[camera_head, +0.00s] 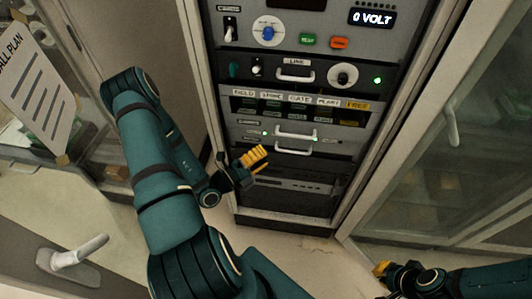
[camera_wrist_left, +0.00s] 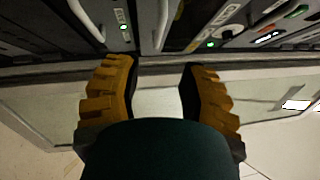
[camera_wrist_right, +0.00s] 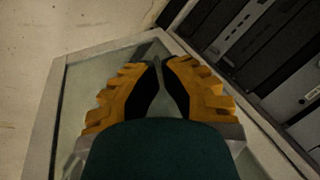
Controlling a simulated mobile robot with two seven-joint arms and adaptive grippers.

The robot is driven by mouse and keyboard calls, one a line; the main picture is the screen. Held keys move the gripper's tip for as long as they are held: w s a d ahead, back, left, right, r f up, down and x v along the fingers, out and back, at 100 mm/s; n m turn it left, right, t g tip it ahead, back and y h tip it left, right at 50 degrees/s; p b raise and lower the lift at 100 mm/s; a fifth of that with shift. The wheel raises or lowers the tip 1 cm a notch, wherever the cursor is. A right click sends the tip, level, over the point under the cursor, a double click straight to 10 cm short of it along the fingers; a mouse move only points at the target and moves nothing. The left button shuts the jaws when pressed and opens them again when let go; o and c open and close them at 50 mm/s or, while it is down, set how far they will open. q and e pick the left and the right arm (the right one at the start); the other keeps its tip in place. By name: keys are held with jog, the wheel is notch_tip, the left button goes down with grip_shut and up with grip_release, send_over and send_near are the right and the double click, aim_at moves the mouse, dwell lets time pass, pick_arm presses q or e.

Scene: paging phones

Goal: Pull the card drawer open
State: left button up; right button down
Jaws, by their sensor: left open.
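The drawer panel with a white bar handle (camera_head: 296,136) is in the rack's middle, below the row of labelled slots, and its front looks flush with the rack. Small green lights show beside the handle. My left gripper (camera_head: 256,157) is left of and slightly below this handle, apart from it. In the left wrist view the left gripper (camera_wrist_left: 157,92) is open and empty, with white handles and green lights beyond its fingertips. My right gripper (camera_head: 382,268) is low at the right, away from the rack. In the right wrist view its fingers (camera_wrist_right: 158,75) are close together with nothing seen between them.
A second white handle (camera_head: 295,73) sits on the LINE panel above. Slots labelled FIELD, STORE, GATE, PLANT and FREE (camera_head: 300,105) lie between. A glass-door cabinet (camera_head: 480,130) stands right. A door lever (camera_head: 75,255) and hanging paper (camera_head: 38,85) are left.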

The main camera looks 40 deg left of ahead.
aim_at(293, 135)
pick_arm(q)
jog(key=b+x, duration=0.3)
jog(key=x, duration=0.9)
jog(key=shift+w+f, duration=0.1)
grip_shut()
dwell(0.4)
